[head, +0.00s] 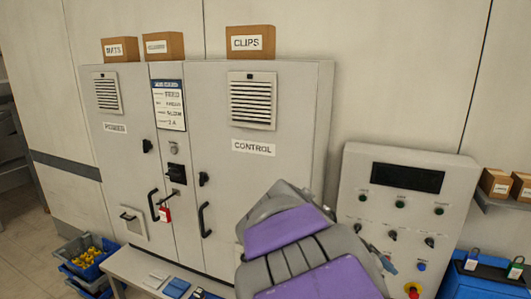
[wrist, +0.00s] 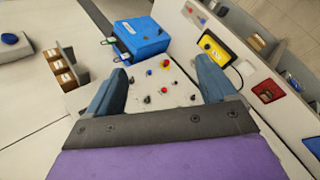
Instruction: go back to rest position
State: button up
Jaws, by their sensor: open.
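My gripper (wrist: 161,68) shows in the wrist view with its two blue-grey fingers wide apart and nothing between them. Past the fingers is the grey control console (wrist: 150,95) with red, yellow and dark knobs; the fingers appear apart from it. In the head view my purple and grey arm rises at the bottom centre, in front of the control cabinet and left of the console (head: 350,190).
The grey cabinet (head: 225,155) has black handles and a red tag (head: 165,214). Labelled boxes, one marked CLIPS (head: 250,41), sit on top. A low bench (head: 130,268) stands before it. Blue bins with yellow items (head: 88,258) are at lower left. A blue box (wrist: 143,38) adjoins the console.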

jog(key=s+a+f+m+y, duration=0.1)
jog(key=s+a+f+y, duration=0.1)
jog(key=s, duration=0.6)
jog(key=s+a+f+m+g+y, duration=0.1)
jog(key=s+f+y, duration=0.3)
jog(key=s, duration=0.4)
jog(key=s+a+f+m+g+y, duration=0.1)
jog(key=s+a+f+y, duration=0.2)
jog(key=s, duration=0.6)
notch_tip(320, 180, down, 3)
jog(key=shift+a+r, duration=0.2)
jog(key=shift+a, duration=0.2)
